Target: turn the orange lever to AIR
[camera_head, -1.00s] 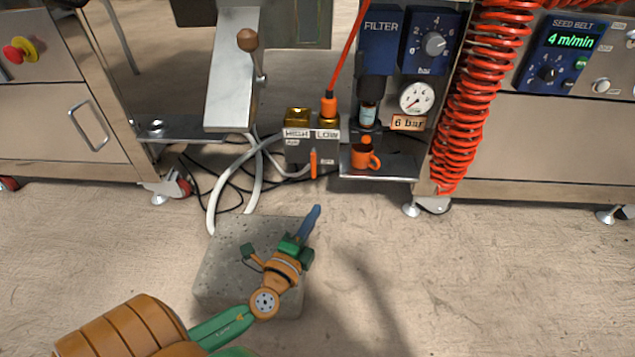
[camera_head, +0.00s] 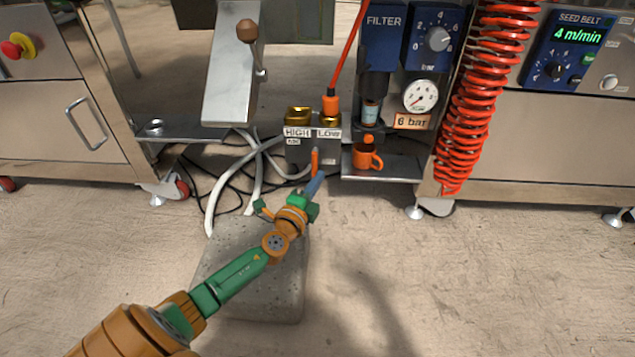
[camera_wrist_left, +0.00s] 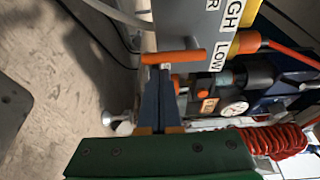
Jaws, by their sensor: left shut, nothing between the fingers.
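The orange lever (camera_head: 315,160) hangs about straight down on the front of the grey valve block (camera_head: 300,153), below the LOW label. A small label (camera_head: 293,142) under HIGH is too small to read surely; the wrist view shows only its last letter, R. In the left wrist view the lever (camera_wrist_left: 172,57) lies across the picture just beyond my fingertips. My left gripper (camera_head: 318,178) is shut and empty, its blue fingers at the lever's lower end. In the wrist view its tips (camera_wrist_left: 157,69) almost meet the lever; I cannot tell whether they touch. My right gripper is not in view.
An orange cup (camera_head: 366,157) stands on a steel shelf (camera_head: 400,172) right of the lever. A red coiled hose (camera_head: 475,110) hangs further right. Pale hoses (camera_head: 226,180) run left of the block. A concrete block (camera_head: 262,300) lies below my arm.

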